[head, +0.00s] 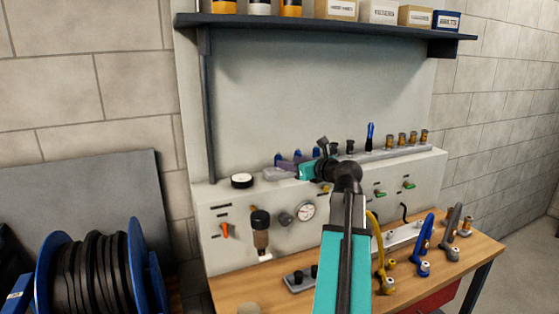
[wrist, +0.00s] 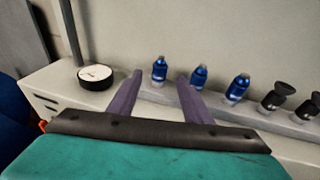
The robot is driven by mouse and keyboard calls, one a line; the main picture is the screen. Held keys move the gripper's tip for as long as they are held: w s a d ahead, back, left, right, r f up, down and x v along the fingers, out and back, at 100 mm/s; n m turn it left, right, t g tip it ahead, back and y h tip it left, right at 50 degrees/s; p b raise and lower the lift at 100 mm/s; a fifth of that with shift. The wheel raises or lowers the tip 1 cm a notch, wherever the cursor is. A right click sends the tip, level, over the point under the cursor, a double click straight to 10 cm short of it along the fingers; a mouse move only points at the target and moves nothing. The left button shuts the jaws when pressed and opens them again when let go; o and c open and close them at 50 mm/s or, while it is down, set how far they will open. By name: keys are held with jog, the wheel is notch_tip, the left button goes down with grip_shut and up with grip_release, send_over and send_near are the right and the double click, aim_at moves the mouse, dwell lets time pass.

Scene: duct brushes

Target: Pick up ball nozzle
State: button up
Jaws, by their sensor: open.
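I cannot tell for certain which nozzle is the ball nozzle. Several small nozzles stand upright in a row on the panel's ledge. Blue ones (wrist: 199,77) are at the left of the row, and dark ones (wrist: 278,95) are to their right. In the head view brass ones (head: 406,139) stand at the right end. My gripper (wrist: 158,85) is open and empty, with its purple fingers spread. In the wrist view the leftmost blue nozzle (wrist: 159,68) shows between the fingers, apparently beyond them. In the head view my gripper (head: 279,169) is by the blue nozzles, partly hiding them.
A round black-rimmed disc (wrist: 95,75) sits on the panel top at the left. A tall blue item (head: 370,136) stands in the row. A shelf (head: 330,26) with boxes hangs above. The wooden bench (head: 236,294) carries yellow, blue and grey tools. A hose reel (head: 95,270) is at lower left.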

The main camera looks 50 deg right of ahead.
jog(key=shift+x, duration=1.5)
jog(key=shift+f+p+x, duration=0.15)
jog(key=shift+p+x, duration=0.4)
jog(key=shift+x, duration=0.75)
jog(key=shift+f+p+x, duration=0.15)
jog(key=shift+p+x, duration=0.4)
jog(key=shift+x, duration=0.75)
jog(key=shift+s, duration=0.1)
grip_shut()
jog(key=shift+r, duration=0.1)
jog(key=shift+r+b, duration=0.6)
jog(key=shift+r, duration=1.1)
jog(key=d+f+b+v, duration=0.1)
jog(key=d+b+v, duration=0.2)
jog(key=v, duration=1.2)
jog(key=shift+s+d+f, duration=0.15)
jog(key=shift+s+d, duration=0.1)
jog(key=shift+s, duration=0.5)
